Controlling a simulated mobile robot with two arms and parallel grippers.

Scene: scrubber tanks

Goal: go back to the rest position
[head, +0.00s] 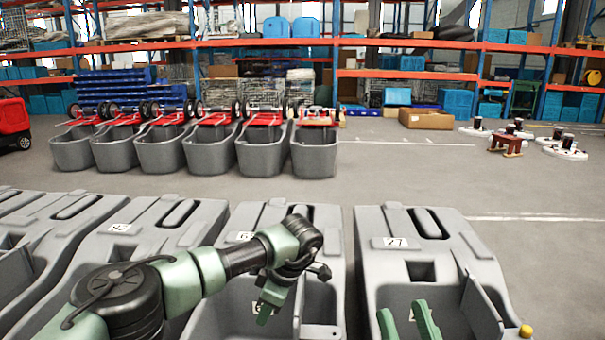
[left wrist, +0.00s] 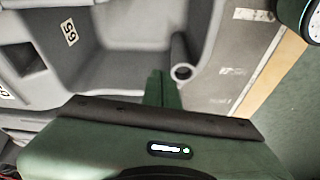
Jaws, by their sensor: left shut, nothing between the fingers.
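My left arm comes in from the left in the head view, over the row of grey tanks. Its green gripper (head: 268,305) points down over the open front of a grey tank (head: 325,215). Its fingers are together with nothing between them. My right gripper (head: 408,322) shows at the bottom edge of the head view, in front of the tank labelled 27 (head: 375,222). Its two green fingers stand apart and nothing shows between them.
More grey tanks (head: 65,225) stand close together at left. Several grey bins with red frames (head: 315,155) stand in a row behind. Shelves with orange beams (head: 400,43) line the back. A cardboard box (head: 427,119) and small white-based items (head: 563,150) sit on open floor.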

